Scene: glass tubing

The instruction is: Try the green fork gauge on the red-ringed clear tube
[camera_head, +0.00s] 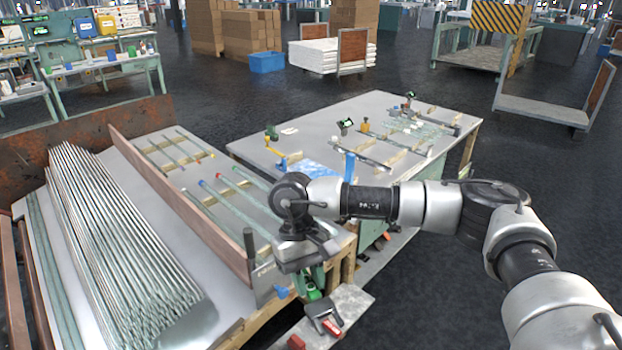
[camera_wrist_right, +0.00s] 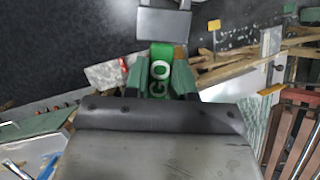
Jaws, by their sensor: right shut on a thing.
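My right gripper (camera_head: 310,281) hangs over the near right corner of the left bench, fingers down. It is shut on the green fork gauge (camera_head: 314,293), mostly hidden under the wrist. In the wrist view, the gauge's green handle (camera_wrist_right: 160,72) with white "GO" lettering sits between the fingers, and a grey forked end (camera_wrist_right: 165,22) sticks out beyond. On the left bench, a tube with a red mark at its end (camera_head: 203,183) lies on wooden rests, apart from the gauge; whether it is the red-ringed clear tube is too small to tell. My left gripper is not in view.
A stack of long glass tubes (camera_head: 115,235) fills the left bench behind a brown upright board (camera_head: 180,195). A table (camera_head: 300,115) with tubes on rests stands behind my right arm. A red block (camera_head: 296,342) lies on a low shelf (camera_head: 350,303) below.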

